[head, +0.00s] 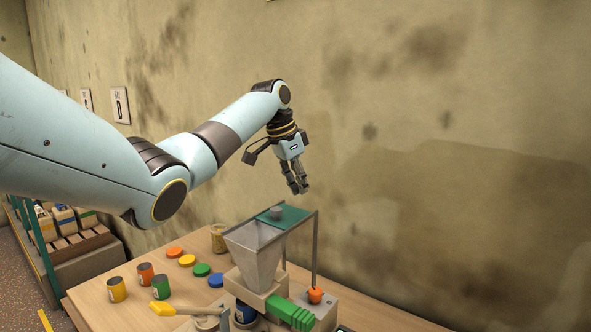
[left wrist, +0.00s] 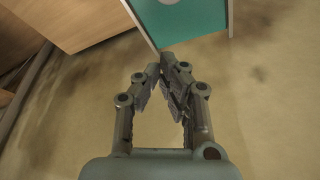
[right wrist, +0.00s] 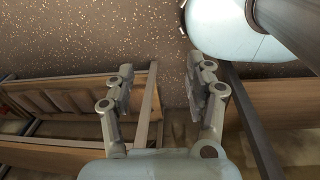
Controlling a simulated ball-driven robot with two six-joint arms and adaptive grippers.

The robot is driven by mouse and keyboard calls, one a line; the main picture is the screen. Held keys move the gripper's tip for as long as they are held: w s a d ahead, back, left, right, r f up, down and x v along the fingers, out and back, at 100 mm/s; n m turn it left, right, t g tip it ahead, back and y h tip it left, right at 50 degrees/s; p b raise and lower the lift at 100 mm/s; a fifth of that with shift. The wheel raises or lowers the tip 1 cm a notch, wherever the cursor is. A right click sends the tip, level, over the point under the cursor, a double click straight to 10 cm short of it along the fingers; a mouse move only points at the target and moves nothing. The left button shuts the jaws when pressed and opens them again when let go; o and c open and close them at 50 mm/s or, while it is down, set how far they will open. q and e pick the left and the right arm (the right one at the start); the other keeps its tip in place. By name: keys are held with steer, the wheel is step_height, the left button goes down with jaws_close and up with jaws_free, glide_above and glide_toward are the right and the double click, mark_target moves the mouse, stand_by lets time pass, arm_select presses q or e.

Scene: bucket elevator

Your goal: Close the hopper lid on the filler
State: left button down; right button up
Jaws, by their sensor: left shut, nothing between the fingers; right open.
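The filler's grey hopper (head: 255,258) stands on the wooden table, and part of its open top shows. The teal lid (head: 294,214) with a grey knob (head: 276,211) lies at the rear right of the hopper's mouth, leaving the near left part uncovered. My left gripper (head: 300,190) is shut and empty, pointing down above and slightly right of the lid, apart from it. In the left wrist view, the lid (left wrist: 190,24) shows beyond the fingertips (left wrist: 165,62). My right gripper (right wrist: 165,82) is open and empty, away from the filler; it is out of the head view.
A grey post (head: 315,250) rises by the lid's right edge. The stained wall is close behind. Shelving (right wrist: 60,100) lies below my right gripper.

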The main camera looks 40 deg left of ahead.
mark_target(295, 216)
arm_select(q)
steer(key=x, duration=0.4)
steer(key=shift+w+d, duration=0.1)
steer(key=s+p, duration=0.1)
steer(key=s+a+p, duration=0.1)
steer(key=s, duration=0.1)
steer(key=shift+a, duration=0.15)
steer(key=shift+s+a, duration=0.1)
steer(key=shift+s, duration=0.3)
arm_select(e)
steer(key=r, duration=0.1)
steer(key=w+r, duration=0.1)
steer(key=shift+w+r, duration=0.25)
steer(key=shift+r, duration=0.1)
arm_select(q)
steer(key=shift+f, duration=0.15)
arm_select(e)
steer(key=shift+s, duration=0.1)
